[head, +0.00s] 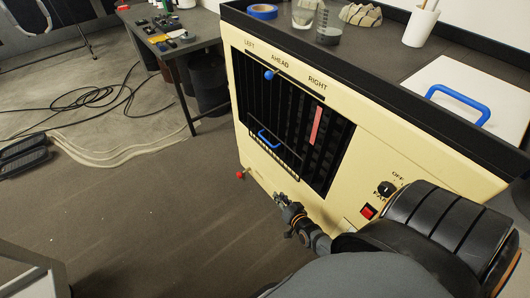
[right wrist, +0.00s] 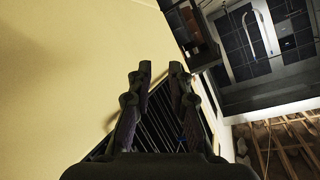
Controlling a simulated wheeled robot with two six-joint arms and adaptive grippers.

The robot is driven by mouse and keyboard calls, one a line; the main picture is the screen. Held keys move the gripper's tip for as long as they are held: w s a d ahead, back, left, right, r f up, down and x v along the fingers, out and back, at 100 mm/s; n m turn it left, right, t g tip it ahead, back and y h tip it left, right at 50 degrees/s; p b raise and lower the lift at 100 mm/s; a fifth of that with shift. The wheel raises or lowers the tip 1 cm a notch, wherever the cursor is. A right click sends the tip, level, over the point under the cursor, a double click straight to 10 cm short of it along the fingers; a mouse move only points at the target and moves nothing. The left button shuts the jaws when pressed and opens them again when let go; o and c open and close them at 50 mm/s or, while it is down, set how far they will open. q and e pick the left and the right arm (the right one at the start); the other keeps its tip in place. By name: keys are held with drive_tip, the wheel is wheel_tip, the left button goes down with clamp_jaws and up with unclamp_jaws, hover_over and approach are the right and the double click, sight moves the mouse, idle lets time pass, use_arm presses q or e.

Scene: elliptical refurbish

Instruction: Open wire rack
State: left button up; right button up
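The wire rack (head: 262,100) is a dark panel of upright wires set in the front of a cream cabinet (head: 333,205). A blue handle (head: 268,141) is at its lower edge and a blue knob (head: 269,75) near its top. My right gripper (head: 283,200) is below the rack, close to the cabinet front and apart from the blue handle. In the right wrist view its two fingers (right wrist: 161,72) are apart with nothing between the tips. The dark wires (right wrist: 158,128) show behind them. My left gripper is out of view.
The cabinet top holds blue tape (head: 262,11), glass jars and a white cup (head: 421,27). A red switch (head: 368,211) and a dial (head: 386,188) are on the front, near my right arm. Cables (head: 95,100) lie on the floor.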

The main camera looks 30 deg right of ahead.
drive_tip(key=w+d+r+m+t+h+b, duration=0.1)
drive_tip(key=w+r+m+t+h+b, duration=0.1)
drive_tip(key=w+r+m+t+b, duration=0.45)
drive_tip(key=h, duration=0.2)
approach(268, 142)
drive_tip(key=shift+m+y, duration=0.25)
drive_tip(key=shift+y, duration=0.05)
drive_tip(key=x, duration=0.9)
drive_tip(key=shift+w+d+f, duration=0.15)
drive_tip(key=shift+w+d, duration=0.05)
drive_tip(key=shift+w, duration=0.05)
use_arm(q)
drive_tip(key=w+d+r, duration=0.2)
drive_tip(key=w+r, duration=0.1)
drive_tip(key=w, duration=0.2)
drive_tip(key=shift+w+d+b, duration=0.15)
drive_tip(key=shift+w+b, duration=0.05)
drive_tip(key=shift+b, duration=0.1)
use_arm(e)
drive_tip(key=shift+w+d, duration=0.1)
drive_tip(key=shift+w, duration=0.2)
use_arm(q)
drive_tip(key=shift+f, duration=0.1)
use_arm(e)
clamp_jaws()
